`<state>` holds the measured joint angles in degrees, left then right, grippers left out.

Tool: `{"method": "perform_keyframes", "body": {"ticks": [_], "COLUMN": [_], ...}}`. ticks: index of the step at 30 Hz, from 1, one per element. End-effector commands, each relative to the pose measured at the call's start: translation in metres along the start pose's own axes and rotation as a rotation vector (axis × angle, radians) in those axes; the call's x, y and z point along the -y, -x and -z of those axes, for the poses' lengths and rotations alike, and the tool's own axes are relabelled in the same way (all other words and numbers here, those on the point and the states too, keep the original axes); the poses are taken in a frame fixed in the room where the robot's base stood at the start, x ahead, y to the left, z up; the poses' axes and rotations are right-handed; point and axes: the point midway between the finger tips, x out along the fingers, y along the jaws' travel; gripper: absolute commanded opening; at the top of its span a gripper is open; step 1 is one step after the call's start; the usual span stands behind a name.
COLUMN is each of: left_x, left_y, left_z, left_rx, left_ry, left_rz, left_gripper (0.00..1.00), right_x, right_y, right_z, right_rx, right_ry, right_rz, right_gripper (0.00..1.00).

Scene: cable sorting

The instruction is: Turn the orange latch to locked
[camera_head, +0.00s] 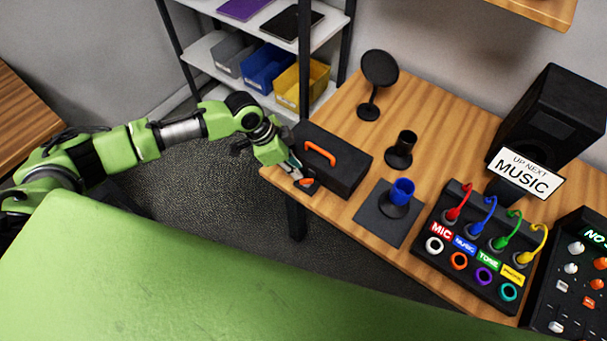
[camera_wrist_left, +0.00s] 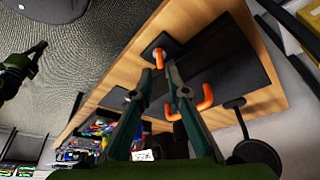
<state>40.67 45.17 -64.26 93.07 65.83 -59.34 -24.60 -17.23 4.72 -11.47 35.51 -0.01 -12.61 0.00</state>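The orange latch (camera_head: 306,182) sits on a small black base at the near left corner of the table, beside a black case with an orange handle (camera_head: 318,152). In the left wrist view the latch (camera_wrist_left: 159,58) stands up from its black base, just beyond and between my fingertips. My left gripper (camera_head: 294,166) is at the latch, with its fingers (camera_wrist_left: 160,72) apart and a narrow gap between them. I cannot tell whether either finger touches the latch. A dark green and black arm part of mine, likely the right gripper (camera_wrist_left: 22,64), shows at the left edge of the wrist view.
Right of the case are a black stand with a round disc (camera_head: 380,70), a black cup holder (camera_head: 401,150), a blue cup (camera_head: 402,190) on a dark mat (camera_head: 372,216), and a cable panel (camera_head: 455,262). A shelf (camera_head: 212,52) with bins stands behind, left.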

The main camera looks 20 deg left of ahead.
Motion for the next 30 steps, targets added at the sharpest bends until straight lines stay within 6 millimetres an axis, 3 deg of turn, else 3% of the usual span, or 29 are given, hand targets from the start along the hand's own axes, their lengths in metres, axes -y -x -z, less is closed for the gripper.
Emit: {"method": "perform_keyframes", "body": {"ticks": [6, 12, 23, 25, 30], "left_x": [-0.001, 0.000, 0.000, 0.000, 0.000], "left_y": [-0.041, -0.059, -0.064, -0.063, -0.063], "left_z": [0.001, 0.000, 0.000, 0.000, 0.000], "left_rx": [0.000, 0.000, 0.000, 0.000, 0.000], "left_ry": [0.000, -0.001, -0.002, -0.002, -0.002], "left_rz": [0.000, 0.001, 0.001, 0.001, 0.001], "left_gripper": [0.15, 0.15, 0.15, 0.00, 0.00], "right_x": [0.000, 0.000, 0.000, 0.001, 0.003], "right_y": [0.006, 0.007, 0.007, 0.007, 0.007], "right_z": [0.000, 0.001, 0.001, 0.001, 0.002], "right_rx": [0.000, 0.000, 0.000, 0.000, -0.001], "right_ry": [0.000, 0.000, -0.001, -0.001, -0.002], "right_rz": [0.000, 0.000, 0.001, 0.001, 0.003], "right_gripper": [0.00, 0.00, 0.00, 0.00, 0.00]}}
